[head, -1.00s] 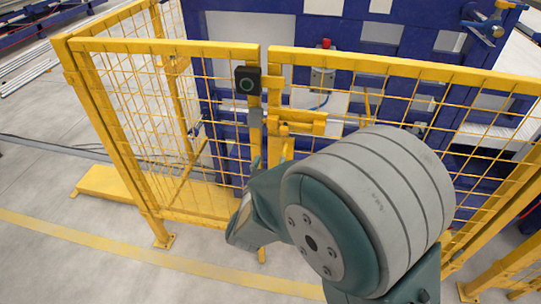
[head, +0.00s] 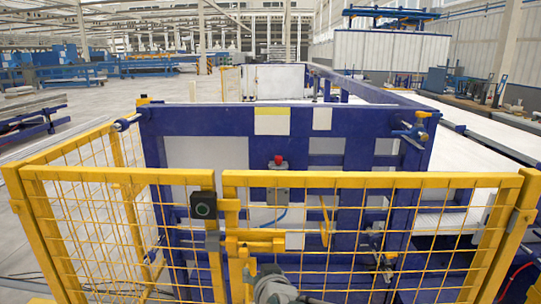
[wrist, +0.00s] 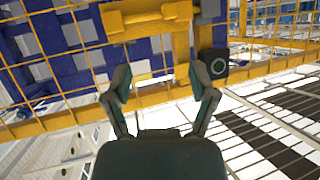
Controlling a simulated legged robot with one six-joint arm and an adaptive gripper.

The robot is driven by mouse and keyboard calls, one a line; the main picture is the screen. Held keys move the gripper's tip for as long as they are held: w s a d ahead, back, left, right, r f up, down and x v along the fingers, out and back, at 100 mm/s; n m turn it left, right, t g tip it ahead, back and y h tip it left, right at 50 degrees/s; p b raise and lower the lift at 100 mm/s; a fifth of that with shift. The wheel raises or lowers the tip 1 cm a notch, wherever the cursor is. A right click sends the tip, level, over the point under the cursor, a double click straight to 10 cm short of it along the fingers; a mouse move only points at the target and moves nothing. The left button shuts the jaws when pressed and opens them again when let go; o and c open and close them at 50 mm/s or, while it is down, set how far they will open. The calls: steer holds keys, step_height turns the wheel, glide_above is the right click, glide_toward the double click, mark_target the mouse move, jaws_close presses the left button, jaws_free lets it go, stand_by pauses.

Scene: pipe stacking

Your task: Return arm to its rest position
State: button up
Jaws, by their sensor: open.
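My gripper (wrist: 160,82) shows in the wrist view with its two fingers spread apart. Nothing is between the fingers. Beyond them is the yellow mesh fence (wrist: 150,103), which runs across the picture at a slant. A black box with a green ring (wrist: 212,65) shows just right of the right finger, on the fence side. In the head view only a small grey part of my arm (head: 274,287) shows at the bottom centre, in front of the fence gate. The gripper's fingers cannot be made out there.
The yellow fence (head: 370,181) stands close ahead across the head view, with the black box (head: 203,205) beside its latch (head: 255,242). Behind it is a blue machine frame (head: 370,122) with a red button (head: 278,160). Open grey floor (head: 95,105) lies to the left.

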steer(key=s+d+r+m+g+h, duration=0.1)
steer(key=s+d+g+h, duration=0.2)
steer(key=s+d, duration=1.4)
steer(key=s+g, duration=0.4)
steer(key=shift+d+m, duration=0.15)
steer(key=shift+m, duration=0.15)
